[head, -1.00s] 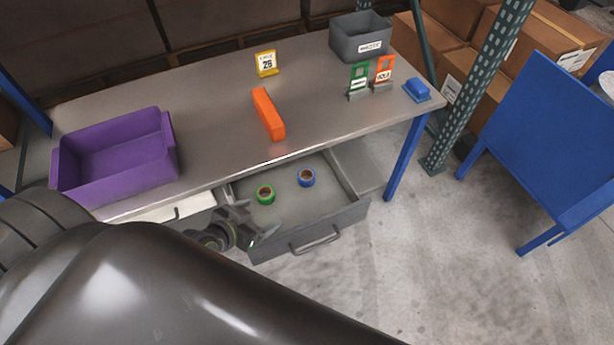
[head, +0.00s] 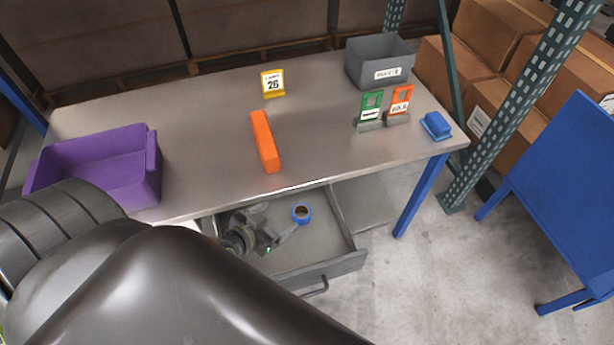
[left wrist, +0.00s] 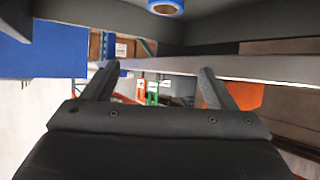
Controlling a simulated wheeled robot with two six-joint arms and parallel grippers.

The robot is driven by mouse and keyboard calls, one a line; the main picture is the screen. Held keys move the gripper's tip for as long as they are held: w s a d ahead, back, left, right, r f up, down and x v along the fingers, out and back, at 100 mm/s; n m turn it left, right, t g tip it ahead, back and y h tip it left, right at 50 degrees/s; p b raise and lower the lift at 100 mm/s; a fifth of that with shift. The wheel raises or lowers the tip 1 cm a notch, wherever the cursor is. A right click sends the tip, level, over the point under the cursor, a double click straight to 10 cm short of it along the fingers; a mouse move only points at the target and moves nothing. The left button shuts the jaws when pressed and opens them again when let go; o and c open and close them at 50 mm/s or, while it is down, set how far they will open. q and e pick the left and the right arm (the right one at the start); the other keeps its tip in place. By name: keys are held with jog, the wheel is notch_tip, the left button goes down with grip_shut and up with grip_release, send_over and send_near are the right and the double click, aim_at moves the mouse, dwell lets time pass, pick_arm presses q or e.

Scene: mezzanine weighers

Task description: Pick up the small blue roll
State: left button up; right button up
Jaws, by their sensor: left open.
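The small blue roll (head: 301,214) lies in the open grey drawer (head: 337,264) under the tabletop. It is a short ring with a brown core. My left gripper (head: 280,238) is open, over the drawer, just left of the blue roll and apart from it. In the left wrist view the blue roll (left wrist: 165,8) shows cut off at the top edge, beyond the two spread fingers (left wrist: 157,85), with nothing between them. The green roll is not visible now; my gripper and arm cover that part of the drawer.
The metal table (head: 205,135) overhangs the drawer's back. On it are a purple bin (head: 95,185), an orange block (head: 264,142), a yellow number sign (head: 272,84), a grey bin (head: 365,72), green and orange tags and a blue item (head: 436,126). Floor right of the drawer is clear.

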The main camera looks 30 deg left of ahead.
pick_arm(q)
jog(key=b, duration=0.4)
send_near(300, 213)
jog(key=r, duration=0.2)
jog(key=shift+s+d+f+b, duration=0.15)
jog(key=shift+s+f+b, duration=0.25)
jog(key=shift+f, duration=0.15)
jog(key=x, duration=0.6)
jog(key=shift+w+p, duration=0.15)
jog(key=shift+p, duration=0.15)
jog(key=shift+f+x, duration=0.15)
jog(key=shift+x, duration=1.25)
jog(key=shift+f+x, duration=0.15)
jog(key=shift+x, duration=1.25)
jog(key=shift+a, duration=0.25)
jog(key=shift+c, duration=0.3)
jog(key=c, duration=1)
